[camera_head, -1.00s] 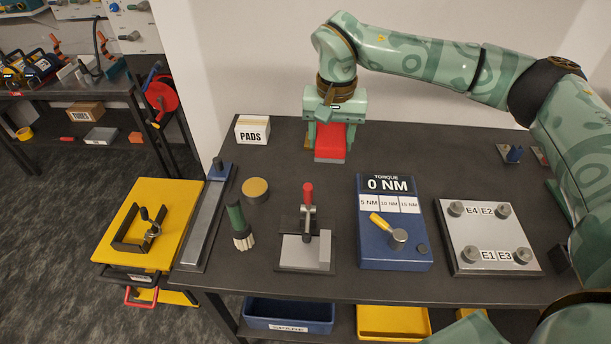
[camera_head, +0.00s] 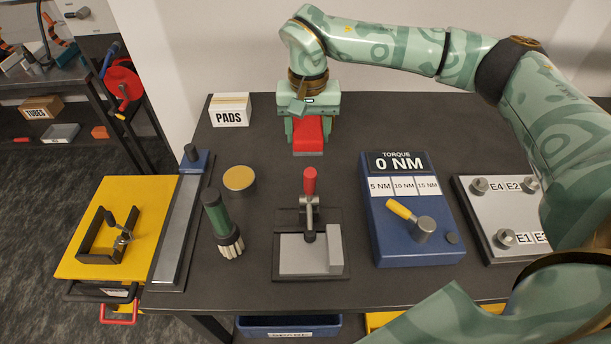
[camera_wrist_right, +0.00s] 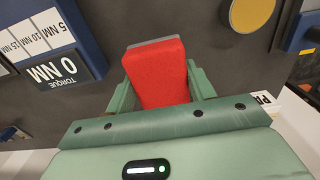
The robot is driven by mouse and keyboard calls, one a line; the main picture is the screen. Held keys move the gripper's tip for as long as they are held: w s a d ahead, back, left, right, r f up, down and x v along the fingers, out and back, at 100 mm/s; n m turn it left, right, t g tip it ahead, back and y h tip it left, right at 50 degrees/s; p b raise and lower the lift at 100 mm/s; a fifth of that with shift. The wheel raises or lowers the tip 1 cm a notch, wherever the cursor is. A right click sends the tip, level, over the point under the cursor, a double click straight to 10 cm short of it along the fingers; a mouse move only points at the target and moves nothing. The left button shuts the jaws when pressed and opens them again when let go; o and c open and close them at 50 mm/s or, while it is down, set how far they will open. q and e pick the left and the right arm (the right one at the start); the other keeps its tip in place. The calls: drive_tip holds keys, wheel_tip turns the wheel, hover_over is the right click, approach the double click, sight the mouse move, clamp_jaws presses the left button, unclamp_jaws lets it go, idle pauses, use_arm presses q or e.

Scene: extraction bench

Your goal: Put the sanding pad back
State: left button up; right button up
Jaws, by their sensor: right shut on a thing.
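The sanding pad is a red block with a grey underside (camera_head: 308,138). My right gripper (camera_head: 308,130) is shut on it, near the back of the bench. The red pad also shows between the jaws in the right wrist view (camera_wrist_right: 158,75). Whether its grey underside touches the bench top I cannot tell. A white box labelled PADS (camera_head: 229,118) stands to the left of the gripper, apart from it. Its edge shows at the right of the right wrist view. My left gripper is not in view.
A round tan-topped disc (camera_head: 239,179), a green brush (camera_head: 217,219), a red-handled clamp (camera_head: 309,182) and a blue torque box (camera_head: 416,251) stand nearer the front. A metal plate with knobs (camera_head: 492,215) is at right. Dark bench between pad and clamp is clear.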

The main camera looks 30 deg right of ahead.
wheel_tip(320, 180, down, 5)
drive_tip(key=shift+s+f+b, duration=0.1)
drive_tip(key=shift+f+b, duration=0.05)
drive_tip(key=shift+b, duration=0.25)
wheel_tip(320, 180, down, 5)
drive_tip(key=shift+r+b, duration=0.2)
drive_tip(key=shift+b, duration=0.2)
drive_tip(key=o, duration=1)
drive_tip(key=shift+c, duration=0.2)
wheel_tip(320, 180, up, 12)
drive_tip(key=shift+r+p, duration=0.1)
drive_tip(key=shift+p, duration=1)
